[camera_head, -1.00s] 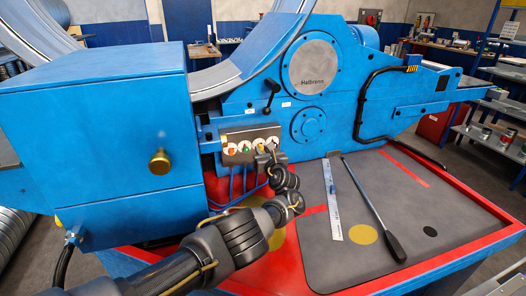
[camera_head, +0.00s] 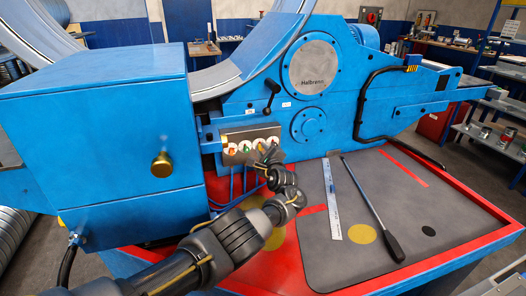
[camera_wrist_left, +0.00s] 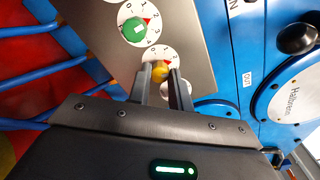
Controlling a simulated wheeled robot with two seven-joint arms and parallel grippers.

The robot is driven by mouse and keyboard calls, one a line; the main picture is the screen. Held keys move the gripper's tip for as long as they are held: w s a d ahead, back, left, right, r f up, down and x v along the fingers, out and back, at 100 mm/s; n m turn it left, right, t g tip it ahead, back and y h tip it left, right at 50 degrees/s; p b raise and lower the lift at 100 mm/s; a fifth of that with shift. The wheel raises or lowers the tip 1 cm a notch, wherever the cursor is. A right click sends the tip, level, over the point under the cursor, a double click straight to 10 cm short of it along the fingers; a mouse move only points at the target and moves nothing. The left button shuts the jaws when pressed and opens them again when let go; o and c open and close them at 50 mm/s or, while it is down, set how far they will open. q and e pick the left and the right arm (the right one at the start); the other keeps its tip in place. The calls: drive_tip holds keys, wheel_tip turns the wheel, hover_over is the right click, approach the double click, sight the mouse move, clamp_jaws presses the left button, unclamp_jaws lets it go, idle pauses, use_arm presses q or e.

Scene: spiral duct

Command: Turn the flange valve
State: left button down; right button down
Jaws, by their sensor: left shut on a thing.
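A grey control panel (camera_head: 236,137) with a row of round white dials is on the front of the blue machine. A yellow knob (camera_wrist_left: 160,71) on one dial sits between the two fingers of my left gripper (camera_wrist_left: 161,78), which is shut on it. In the head view my left gripper (camera_head: 267,157) is at the right part of the panel and partly hides the dials there. A green knob (camera_wrist_left: 135,29) is on the neighbouring dial, clear of the fingers. An orange knob (camera_head: 232,150) is at the panel's left end. My right gripper is not in view.
A black-knobbed lever (camera_head: 271,87) stands above the panel. The blue cabinet (camera_head: 95,150) with a brass knob (camera_head: 161,165) is close on the left. A steel ruler (camera_head: 331,200) and a black-handled bar (camera_head: 375,215) lie on the grey mat (camera_head: 440,215). Blue pipes (camera_wrist_left: 35,75) run below the panel.

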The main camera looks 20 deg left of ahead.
use_arm(q)
drive_tip(key=shift+n, duration=1.1)
drive_tip(key=c, duration=1.3)
unclamp_jaws()
drive_tip(key=shift+s+d+r+p, duration=0.15)
drive_tip(key=shift+s+d+p, duration=0.15)
drive_tip(key=shift+p, duration=0.3)
drive_tip(key=p+v, duration=0.3)
drive_tip(key=v, duration=0.7)
drive_tip(key=shift+s+a+p, duration=0.1)
drive_tip(key=shift+p, duration=0.2)
